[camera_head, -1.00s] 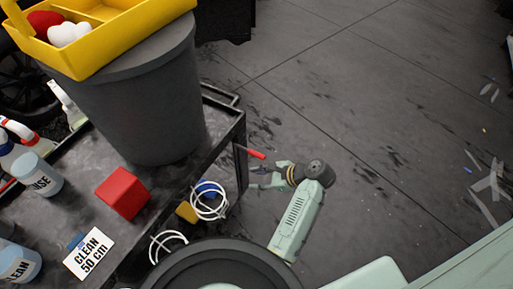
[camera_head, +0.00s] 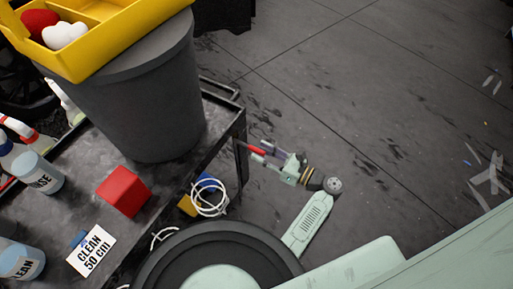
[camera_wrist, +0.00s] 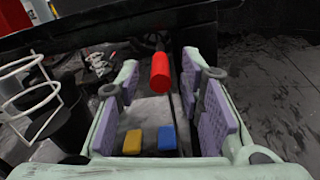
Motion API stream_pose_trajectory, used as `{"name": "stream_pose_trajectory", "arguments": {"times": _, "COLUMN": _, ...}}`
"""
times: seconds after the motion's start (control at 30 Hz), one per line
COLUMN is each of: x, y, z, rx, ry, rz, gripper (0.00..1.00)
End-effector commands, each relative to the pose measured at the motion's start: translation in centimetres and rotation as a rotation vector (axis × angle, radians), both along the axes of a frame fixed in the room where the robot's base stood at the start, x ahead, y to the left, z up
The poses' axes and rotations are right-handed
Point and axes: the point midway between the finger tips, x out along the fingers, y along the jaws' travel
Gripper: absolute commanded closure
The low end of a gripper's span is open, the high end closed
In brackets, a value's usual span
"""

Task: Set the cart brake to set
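The cart brake lever has a red grip (camera_head: 256,149) and sticks out from the right side of the dark cart (camera_head: 222,140). In the wrist view the red grip (camera_wrist: 160,74) points toward the camera. My gripper (camera_head: 268,156) is beside the cart at the lever. In the wrist view my gripper (camera_wrist: 163,78) is open, with one purple-padded finger on each side of the red grip. Gaps show between the grip and both fingers, so it is not clasped. The lever's far end is dark and hard to make out.
The cart top carries a grey bin (camera_head: 140,100) with a yellow caddy (camera_head: 95,50), a red block (camera_head: 124,191), bottles and a label card (camera_head: 91,250). Blue (camera_wrist: 167,138) and yellow (camera_wrist: 133,141) blocks lie lower down. A white wire coil (camera_head: 209,200) is close by.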

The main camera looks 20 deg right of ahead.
Motion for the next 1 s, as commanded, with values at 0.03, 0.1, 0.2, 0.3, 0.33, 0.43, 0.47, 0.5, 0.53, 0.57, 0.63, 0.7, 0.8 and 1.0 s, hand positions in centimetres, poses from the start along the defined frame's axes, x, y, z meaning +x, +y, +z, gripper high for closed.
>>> {"name": "stream_pose_trajectory", "arguments": {"times": 0.03, "x": 0.6, "y": 0.5, "z": 0.1, "rx": 0.001, "ry": 0.000, "rz": 0.001, "gripper": 0.65}}
{"name": "stream_pose_trajectory", "arguments": {"times": 0.1, "x": 1.2, "y": 1.0, "z": 0.1, "rx": 0.000, "ry": 0.000, "rz": 0.002, "gripper": 0.65}}
{"name": "stream_pose_trajectory", "arguments": {"times": 0.2, "x": 1.8, "y": 1.4, "z": 0.0, "rx": -0.001, "ry": -0.001, "rz": 0.000, "gripper": 0.65}}
{"name": "stream_pose_trajectory", "arguments": {"times": 0.3, "x": 2.1, "y": 1.6, "z": 0.0, "rx": -0.001, "ry": 0.000, "rz": 0.001, "gripper": 0.65}}
{"name": "stream_pose_trajectory", "arguments": {"times": 0.33, "x": 2.1, "y": 1.6, "z": 0.0, "rx": -0.001, "ry": 0.000, "rz": 0.000, "gripper": 0.65}}
{"name": "stream_pose_trajectory", "arguments": {"times": 0.43, "x": 2.2, "y": 1.7, "z": 0.0, "rx": -0.001, "ry": 0.000, "rz": 0.000, "gripper": 0.65}}
{"name": "stream_pose_trajectory", "arguments": {"times": 0.47, "x": 2.2, "y": 1.7, "z": 0.0, "rx": -0.001, "ry": 0.000, "rz": 0.000, "gripper": 0.65}}
{"name": "stream_pose_trajectory", "arguments": {"times": 0.5, "x": 2.2, "y": 1.6, "z": 0.0, "rx": -0.001, "ry": 0.000, "rz": 0.000, "gripper": 0.65}}
{"name": "stream_pose_trajectory", "arguments": {"times": 0.53, "x": 2.2, "y": 1.6, "z": 0.0, "rx": -0.001, "ry": 0.000, "rz": 0.000, "gripper": 0.65}}
{"name": "stream_pose_trajectory", "arguments": {"times": 0.57, "x": 2.1, "y": 1.6, "z": 0.0, "rx": -0.001, "ry": 0.000, "rz": 0.000, "gripper": 0.67}}
{"name": "stream_pose_trajectory", "arguments": {"times": 0.63, "x": 2.1, "y": 1.6, "z": 0.0, "rx": -0.001, "ry": 0.000, "rz": 0.000, "gripper": 0.71}}
{"name": "stream_pose_trajectory", "arguments": {"times": 0.7, "x": 2.1, "y": 1.6, "z": 0.0, "rx": -0.001, "ry": 0.000, "rz": 0.000, "gripper": 0.76}}
{"name": "stream_pose_trajectory", "arguments": {"times": 0.8, "x": 2.1, "y": 1.6, "z": 0.0, "rx": -0.001, "ry": 0.000, "rz": 0.000, "gripper": 0.83}}
{"name": "stream_pose_trajectory", "arguments": {"times": 1.0, "x": 2.1, "y": 1.6, "z": 0.0, "rx": -0.001, "ry": 0.000, "rz": 0.000, "gripper": 0.96}}
